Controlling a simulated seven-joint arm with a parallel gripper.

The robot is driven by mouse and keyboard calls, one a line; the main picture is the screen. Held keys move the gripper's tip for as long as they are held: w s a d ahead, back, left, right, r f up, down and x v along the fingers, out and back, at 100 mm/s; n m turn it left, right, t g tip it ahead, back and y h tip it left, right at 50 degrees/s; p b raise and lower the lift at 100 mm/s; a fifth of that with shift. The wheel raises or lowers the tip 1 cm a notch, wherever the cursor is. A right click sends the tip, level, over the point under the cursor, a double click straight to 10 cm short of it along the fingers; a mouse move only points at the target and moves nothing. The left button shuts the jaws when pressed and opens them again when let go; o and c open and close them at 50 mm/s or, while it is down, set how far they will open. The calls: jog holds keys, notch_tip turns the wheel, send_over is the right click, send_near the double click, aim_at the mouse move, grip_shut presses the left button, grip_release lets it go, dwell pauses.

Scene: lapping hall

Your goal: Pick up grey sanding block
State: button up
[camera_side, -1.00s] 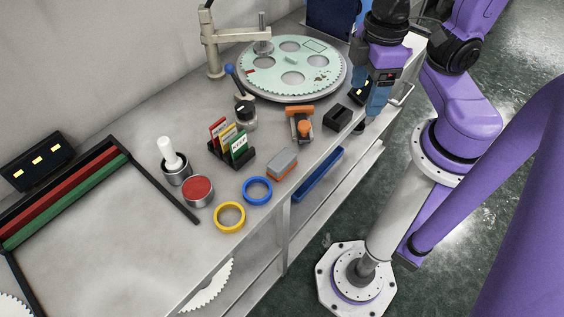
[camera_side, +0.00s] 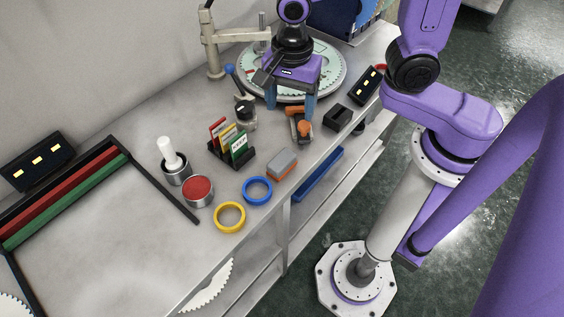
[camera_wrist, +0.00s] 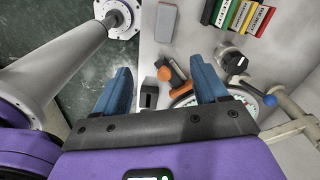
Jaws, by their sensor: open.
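The grey sanding block (camera_side: 283,160) lies on the bench near its front edge, with a grey top and an orange lower layer. It also shows at the top of the wrist view (camera_wrist: 165,23), where its top looks grey. My gripper (camera_side: 290,112) is open and empty, above the bench by the orange-handled tool, behind and right of the block in the side view. In the wrist view its two blue fingers (camera_wrist: 163,82) are spread wide, and the block lies beyond them, apart from both.
An orange-handled tool (camera_side: 300,127) and a black holder (camera_side: 337,117) are near my gripper. A card rack (camera_side: 232,148), a blue ring (camera_side: 257,190) and a yellow ring (camera_side: 230,217) flank the block. The toothed lapping disc (camera_side: 333,75) stands behind. The bench's front edge is close to the block.

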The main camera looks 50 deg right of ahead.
jog(key=f+m, duration=0.1)
jog(key=m, duration=0.3)
send_near(282, 159)
jog(key=f, duration=0.5)
jog(key=shift+s+d, duration=0.1)
jog(key=shift+d, duration=0.15)
jog(key=shift+f, duration=0.15)
jog(key=shift+a+f, duration=0.1)
jog(key=shift+f, duration=0.2)
jog(key=shift+a+f, duration=0.1)
jog(key=shift+f, duration=2.15)
jog(key=c, duration=1.1)
